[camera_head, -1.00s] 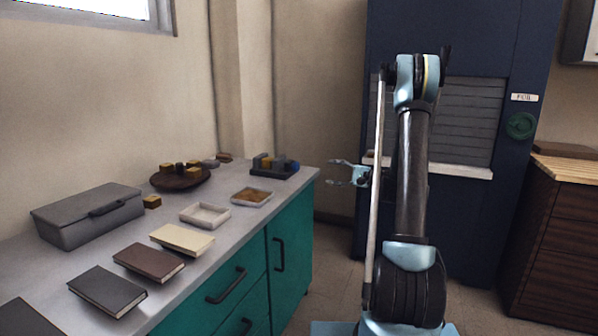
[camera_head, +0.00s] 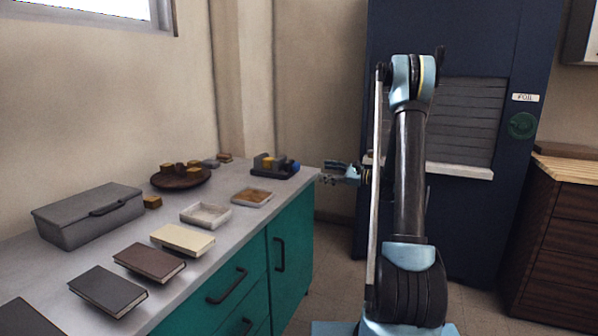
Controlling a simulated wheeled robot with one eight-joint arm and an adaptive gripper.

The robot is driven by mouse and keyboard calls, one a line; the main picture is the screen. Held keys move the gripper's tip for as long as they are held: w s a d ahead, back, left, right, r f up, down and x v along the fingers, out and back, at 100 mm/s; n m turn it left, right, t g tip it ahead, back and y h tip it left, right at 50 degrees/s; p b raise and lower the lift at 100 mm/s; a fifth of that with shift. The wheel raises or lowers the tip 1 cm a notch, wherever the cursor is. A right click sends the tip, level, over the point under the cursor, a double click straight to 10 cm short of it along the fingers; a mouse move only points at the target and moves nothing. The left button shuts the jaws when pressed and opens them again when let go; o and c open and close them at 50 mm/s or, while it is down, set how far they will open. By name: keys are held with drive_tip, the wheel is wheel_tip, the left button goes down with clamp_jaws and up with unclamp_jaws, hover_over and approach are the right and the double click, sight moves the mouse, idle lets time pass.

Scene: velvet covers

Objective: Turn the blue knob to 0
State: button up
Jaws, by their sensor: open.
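A small dark grey device (camera_head: 266,170) sits at the far right corner of the counter, with yellowish blocks on top. The blue knob (camera_head: 294,166) is on its right side, facing my arm; its markings are too small to read. My gripper (camera_head: 323,172) is open and empty, just off the counter's right end. It points left at the knob, at about its height, with a small gap between them.
The grey counter (camera_head: 225,230) holds several books, a lidded grey box (camera_head: 88,214), a brown round tray (camera_head: 180,180) and two shallow trays. A dark blue cabinet (camera_head: 460,210) with a shutter stands behind my arm. Floor between the counter and cabinet is clear.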

sight(299, 167)
drive_tip(key=x, duration=1.2)
drive_tip(key=shift+w+a, duration=0.1)
drive_tip(key=shift+a, duration=0.3)
drive_tip(key=c, duration=1.1)
drive_tip(key=shift+a, duration=0.15)
